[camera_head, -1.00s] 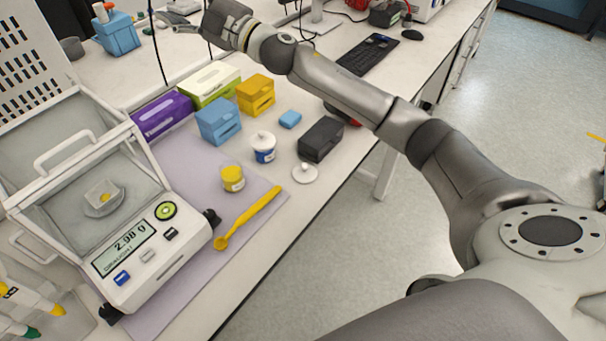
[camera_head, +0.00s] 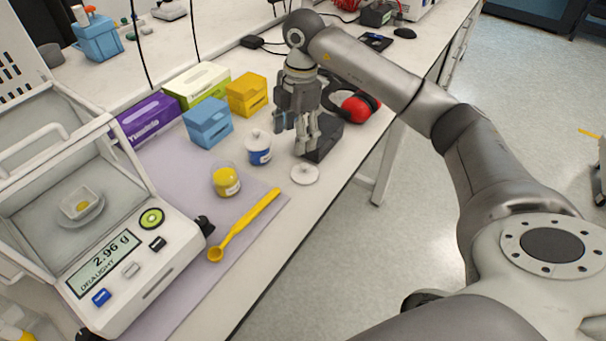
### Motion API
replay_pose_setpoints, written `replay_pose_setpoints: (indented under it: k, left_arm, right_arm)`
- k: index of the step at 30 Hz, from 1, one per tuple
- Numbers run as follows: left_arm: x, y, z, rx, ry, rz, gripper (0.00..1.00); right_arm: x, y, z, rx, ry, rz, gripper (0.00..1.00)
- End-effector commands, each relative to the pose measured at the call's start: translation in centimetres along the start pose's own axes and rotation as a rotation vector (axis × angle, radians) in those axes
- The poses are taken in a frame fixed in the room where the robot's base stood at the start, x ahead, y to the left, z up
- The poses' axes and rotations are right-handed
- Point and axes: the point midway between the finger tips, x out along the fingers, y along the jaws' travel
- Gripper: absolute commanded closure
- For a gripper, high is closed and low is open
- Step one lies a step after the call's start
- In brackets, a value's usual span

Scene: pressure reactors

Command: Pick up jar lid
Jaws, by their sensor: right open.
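A white round jar lid (camera_head: 305,174) with a small knob lies flat on the bench near its front edge. A small jar with yellow contents (camera_head: 226,181) stands to its left, with no lid on it. A blue-and-white jar (camera_head: 258,148) with a white knobbed lid on top stands between them, farther back. My right gripper (camera_head: 297,138) points down, open and empty. In the picture its fingertips are just above and behind the loose lid, apart from it. My left gripper is not in view.
A dark box (camera_head: 322,140) stands close behind my right gripper, with red ear muffs (camera_head: 357,107) beyond. A yellow spoon (camera_head: 245,224) lies in front of the jars. A scale (camera_head: 125,255) stands at left. Blue (camera_head: 207,123) and yellow (camera_head: 247,95) boxes stand behind.

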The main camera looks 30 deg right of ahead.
Motion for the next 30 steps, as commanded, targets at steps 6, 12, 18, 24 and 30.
replay_pose_setpoints:
  k: [6, 12, 18, 24, 30]
  left_arm:
    - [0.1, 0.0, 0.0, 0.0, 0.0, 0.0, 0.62]
    - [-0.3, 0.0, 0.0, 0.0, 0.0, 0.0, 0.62]
    - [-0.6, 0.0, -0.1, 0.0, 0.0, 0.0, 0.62]
    - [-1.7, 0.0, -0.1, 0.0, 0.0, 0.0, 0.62]
    - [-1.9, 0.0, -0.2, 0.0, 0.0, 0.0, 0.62]
  right_arm:
    - [1.0, -1.0, 2.3, 0.093, -0.093, -0.034, 0.36]
    - [4.1, -1.1, 2.5, 0.092, -0.09, -0.033, 0.36]
    - [5.7, -1.1, 2.6, 0.09, -0.089, -0.032, 0.36]
    - [8.3, -1.6, 2.7, 0.089, -0.089, -0.036, 0.36]
    - [10.5, -1.6, 2.9, 0.09, -0.088, -0.032, 0.36]
